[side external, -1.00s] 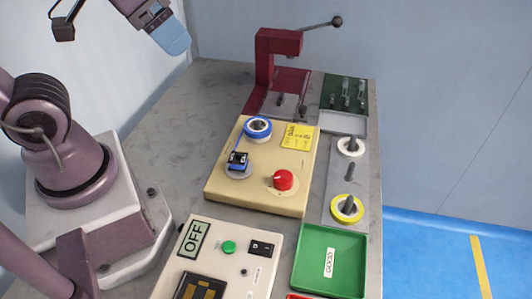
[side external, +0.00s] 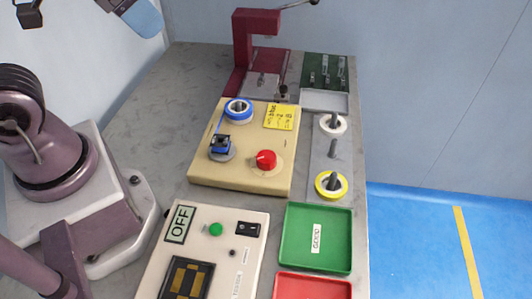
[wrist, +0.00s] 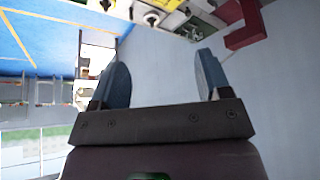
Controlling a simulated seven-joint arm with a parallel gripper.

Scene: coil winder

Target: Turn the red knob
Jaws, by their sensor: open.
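The red knob (side external: 266,160) stands on a round base near the front right of the tan winder panel (side external: 240,180) in the side external view. My gripper (side external: 140,12) is high at the upper left, cut by the top edge of that view, far above and away from the knob. In the wrist view my gripper (wrist: 160,75) shows two blue fingers spread apart with nothing between them. The knob cannot be made out in the wrist view.
The panel also bears a blue coil (side external: 238,110) and a yellow note (side external: 281,116). A dark red press (side external: 243,45) stands behind. White and yellow spools (side external: 331,185) stand on posts to the right. In front are a control box (side external: 215,260), a green tray (side external: 290,240) and a red tray (side external: 310,287).

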